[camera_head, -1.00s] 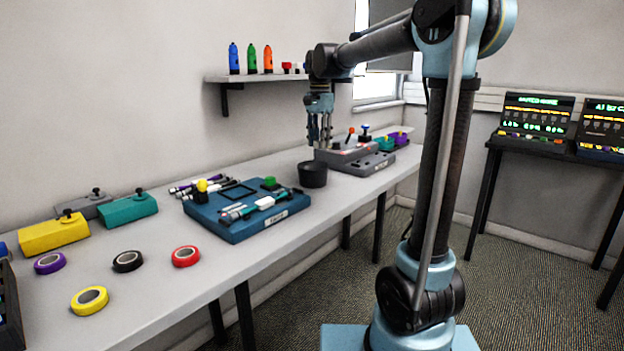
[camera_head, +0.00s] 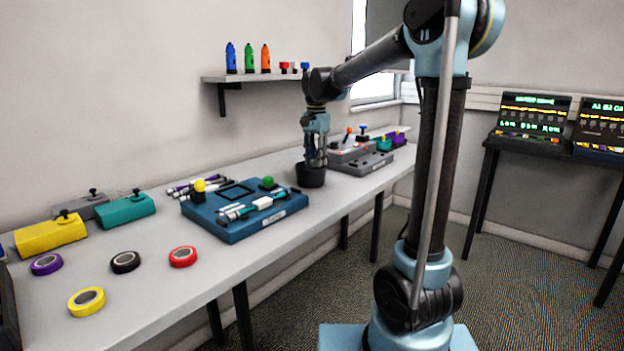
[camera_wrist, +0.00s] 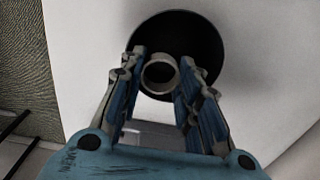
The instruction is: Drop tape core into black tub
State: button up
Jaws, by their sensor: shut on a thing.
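The black tub (camera_head: 311,178) stands on the grey table, right of the blue board, and its round dark opening (camera_wrist: 190,28) fills the top middle of the wrist view. My gripper (camera_head: 315,162) is pointed down right over the tub. In the wrist view my gripper (camera_wrist: 160,78) is shut on the pale ring-shaped tape core (camera_wrist: 159,92), one finger on each side. The core lies over the tub's opening in that view; its exact height against the rim cannot be told. In the head view the core is hidden by the fingers.
A blue board (camera_head: 225,222) with white and teal pieces is left of the tub. A grey box with a joystick (camera_head: 350,150) stands close behind it to the right. Tape rolls, such as the red one (camera_head: 183,256), lie at the front left.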

jog(key=o, duration=0.7)
jog(key=shift+o, duration=0.2)
notch_tip(320, 180, up, 12)
dwell(0.3)
jog(key=shift+f, duration=0.1)
jog(key=s+d+f+n+t, duration=0.1)
jog(key=s+d+f+n, duration=0.1)
jog(key=s+d+f, duration=0.5)
jog(key=s+d+f+n, duration=0.2)
jog(key=s+d+f, duration=0.3)
jog(key=s+d, duration=0.4)
jog(key=s+d+f+n, duration=0.2)
jog(key=s+d+f, duration=0.1)
jog(key=s+f, duration=0.4)
jog(key=s+d+f+n+t, duration=0.1)
jog(key=s+d+f, duration=0.2)
jog(key=s+f, duration=0.5)
notch_tip(320, 180, down, 4)
jog(key=shift+s+r+n, duration=0.15)
jog(key=shift+s+n, duration=0.15)
jog(key=shift+n, duration=0.1)
